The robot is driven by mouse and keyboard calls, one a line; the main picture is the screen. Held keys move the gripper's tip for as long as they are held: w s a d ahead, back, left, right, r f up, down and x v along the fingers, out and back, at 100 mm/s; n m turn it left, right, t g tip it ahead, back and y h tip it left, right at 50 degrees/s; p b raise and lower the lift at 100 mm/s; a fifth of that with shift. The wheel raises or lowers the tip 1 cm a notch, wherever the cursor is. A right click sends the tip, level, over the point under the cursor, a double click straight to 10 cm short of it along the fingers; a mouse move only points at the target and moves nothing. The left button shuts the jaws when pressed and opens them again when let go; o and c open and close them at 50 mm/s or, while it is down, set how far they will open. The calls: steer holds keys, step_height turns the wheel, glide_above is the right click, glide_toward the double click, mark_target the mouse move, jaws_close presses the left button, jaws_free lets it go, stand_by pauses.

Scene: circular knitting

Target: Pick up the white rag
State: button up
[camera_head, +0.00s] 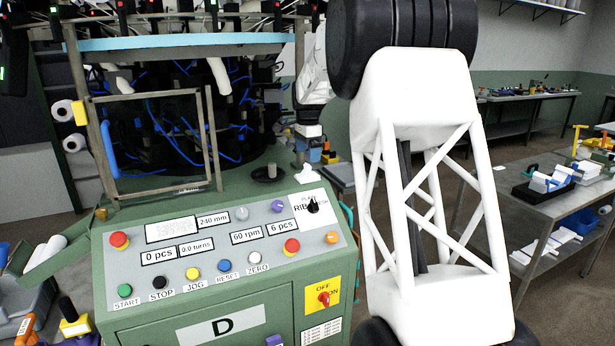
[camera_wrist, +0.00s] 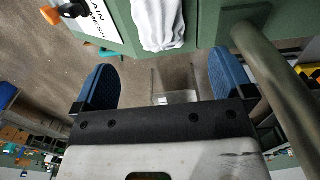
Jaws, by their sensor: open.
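The white rag (camera_head: 306,173) is a small crumpled cloth lying at the back edge of the green control cabinet's top.
The control panel (camera_head: 225,238) with buttons and knobs is in front of the rag. A small dark dish (camera_head: 268,174) sits left of it. A green tube (camera_wrist: 275,85) runs close by the right finger. The knitting machine's frame (camera_head: 150,190) stands at left.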

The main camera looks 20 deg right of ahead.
mark_target(308, 164)
steer(key=shift+f, duration=1.1)
steer(key=shift+f, duration=0.1)
steer(key=shift+f, duration=2.5)
steer(key=shift+c, duration=0.3)
steer(key=c, duration=1)
